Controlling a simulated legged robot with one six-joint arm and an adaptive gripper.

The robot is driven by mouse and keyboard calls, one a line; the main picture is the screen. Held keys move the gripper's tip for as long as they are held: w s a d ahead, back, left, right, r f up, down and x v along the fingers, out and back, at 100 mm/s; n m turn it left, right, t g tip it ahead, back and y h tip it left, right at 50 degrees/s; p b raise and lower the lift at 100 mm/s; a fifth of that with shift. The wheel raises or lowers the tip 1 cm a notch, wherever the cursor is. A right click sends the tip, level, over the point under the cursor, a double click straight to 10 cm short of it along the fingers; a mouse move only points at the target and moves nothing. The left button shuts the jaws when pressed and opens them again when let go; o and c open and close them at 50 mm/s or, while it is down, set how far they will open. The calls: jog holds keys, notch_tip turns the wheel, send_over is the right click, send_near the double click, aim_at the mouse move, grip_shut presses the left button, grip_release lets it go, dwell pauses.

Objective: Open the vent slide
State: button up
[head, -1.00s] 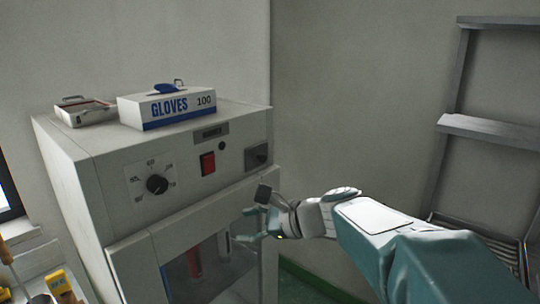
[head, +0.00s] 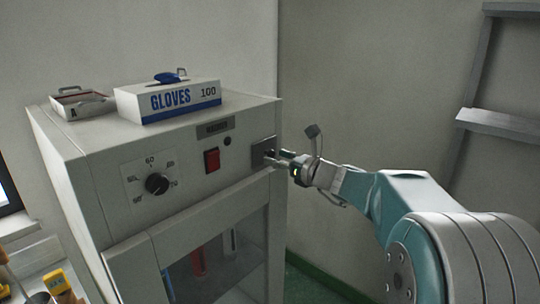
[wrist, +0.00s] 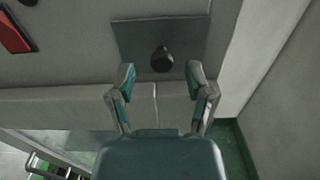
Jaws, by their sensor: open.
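The vent slide is a dark grey plate (wrist: 138,38) with a small black knob (wrist: 162,59), on the upper right of the cabinet's front. In the head view the plate (head: 262,147) is partly hidden behind my gripper (head: 272,158). In the wrist view my gripper (wrist: 160,78) is open, with one finger on each side below the knob. I cannot tell whether the fingers touch the plate.
The white cabinet (head: 90,185) carries a red switch (head: 212,160), a dial (head: 157,184) and a closed glazed door (head: 215,262). A gloves box (head: 165,103) and a small tray (head: 82,104) sit on top.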

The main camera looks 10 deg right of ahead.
aim_at(263, 127)
jog(key=shift+w+a, duration=0.2)
jog(key=shift+w, duration=0.35)
jog(key=shift+w+a, duration=0.2)
jog(key=shift+w, duration=0.3)
jog(key=shift+a, duration=0.2)
jog(key=shift+a, duration=0.1)
grip_shut()
jog(key=shift+r, duration=0.15)
notch_tip(263, 127, up, 6)
jog(key=shift+r, duration=0.2)
